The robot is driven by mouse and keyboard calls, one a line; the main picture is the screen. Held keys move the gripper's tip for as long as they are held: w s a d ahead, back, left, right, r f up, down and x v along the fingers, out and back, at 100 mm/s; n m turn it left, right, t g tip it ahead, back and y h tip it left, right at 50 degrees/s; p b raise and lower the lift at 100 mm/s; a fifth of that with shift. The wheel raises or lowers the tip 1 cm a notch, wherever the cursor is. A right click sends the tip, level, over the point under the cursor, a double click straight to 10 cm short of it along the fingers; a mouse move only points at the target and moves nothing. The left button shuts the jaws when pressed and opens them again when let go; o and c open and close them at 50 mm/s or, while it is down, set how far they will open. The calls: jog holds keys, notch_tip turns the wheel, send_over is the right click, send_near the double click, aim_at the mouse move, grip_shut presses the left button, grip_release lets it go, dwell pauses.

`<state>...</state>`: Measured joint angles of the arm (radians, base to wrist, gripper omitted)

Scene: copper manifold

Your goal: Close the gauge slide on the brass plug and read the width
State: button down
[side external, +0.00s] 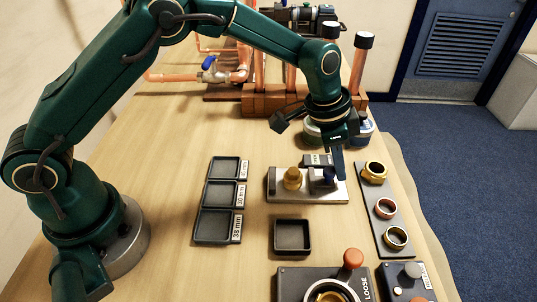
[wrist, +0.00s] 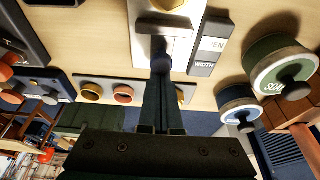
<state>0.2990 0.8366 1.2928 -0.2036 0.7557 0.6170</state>
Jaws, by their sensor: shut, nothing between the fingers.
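The gauge (side external: 306,196) is a pale metal plate on the table. The brass plug (side external: 292,178) stands upright on its left part. The slide's dark blue knob (side external: 328,177) is on the right part, with a gap between knob and plug. My gripper (side external: 338,170) points down, its fingers together and empty, just right of the knob. In the wrist view the fingertips (wrist: 160,80) overlap the knob (wrist: 160,55); I cannot tell whether they touch. The plug is partly cut off at the top edge. The width display (wrist: 210,45) beside the gauge shows letters ending in "EN".
Three labelled trays (side external: 217,195) lie left of the gauge, and an empty dark tray (side external: 292,249) in front. A dark strip (side external: 399,218) with a brass nut and rings is to the right. Round tins (side external: 318,138) and copper pipework (side external: 262,75) stand behind.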

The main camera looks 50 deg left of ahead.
aim_at(330, 170)
jog(key=shift+s+a, duration=0.95)
jog(key=shift+s, duration=0.05)
dwell(0.8)
jog(key=shift+w+d, duration=0.45)
jog(key=shift+r, duration=0.1)
jog(key=shift+r, duration=3.4)
